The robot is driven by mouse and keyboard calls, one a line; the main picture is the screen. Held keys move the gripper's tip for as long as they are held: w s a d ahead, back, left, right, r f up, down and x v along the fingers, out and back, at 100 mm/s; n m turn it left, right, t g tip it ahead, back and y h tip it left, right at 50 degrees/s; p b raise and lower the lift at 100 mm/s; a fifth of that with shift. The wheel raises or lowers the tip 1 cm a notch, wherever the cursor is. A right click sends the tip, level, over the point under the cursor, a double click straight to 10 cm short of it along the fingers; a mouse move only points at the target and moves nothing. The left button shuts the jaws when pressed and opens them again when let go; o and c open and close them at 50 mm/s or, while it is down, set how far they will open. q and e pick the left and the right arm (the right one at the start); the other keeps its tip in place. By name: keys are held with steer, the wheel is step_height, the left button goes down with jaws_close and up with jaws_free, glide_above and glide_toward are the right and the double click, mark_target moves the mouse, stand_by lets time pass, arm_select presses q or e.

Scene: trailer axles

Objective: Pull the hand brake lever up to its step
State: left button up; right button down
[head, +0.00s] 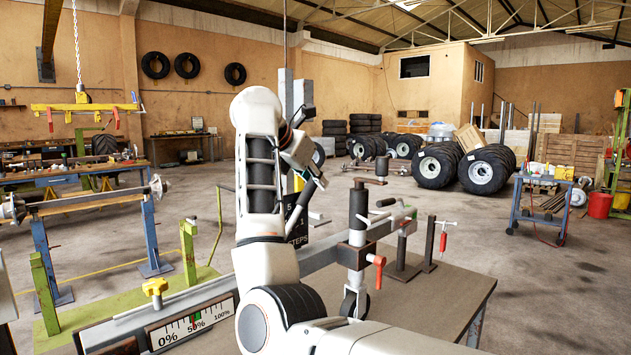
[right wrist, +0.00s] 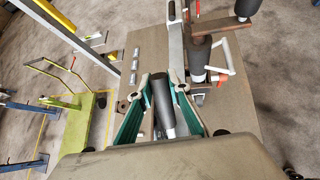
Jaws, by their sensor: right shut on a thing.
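The hand brake lever shows in the right wrist view as a dark round grip (right wrist: 162,100) with a pale metal shaft end. My right gripper (right wrist: 161,78) has its green-padded fingers on both sides of that grip and is shut on it. In the head view my right gripper (head: 308,168) is at the middle, above the drawbar; my own arm hides most of the lever. A dark board marked "STEPS" (head: 298,222) stands behind my arm, partly covered. My left gripper is out of view.
The drawbar stands on a workbench (head: 446,290). A dark post with a red clamp handle (head: 378,270) rises right of my arm. A red-handled tool stand (head: 442,240) is farther right. A green frame (head: 190,250) stands left. Open floor lies beyond the bench.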

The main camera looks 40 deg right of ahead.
steer(key=c, duration=1.9)
jaws_free()
steer(key=shift+a, duration=0.1)
steer(key=v, duration=1.2)
steer(key=shift+f, duration=0.1)
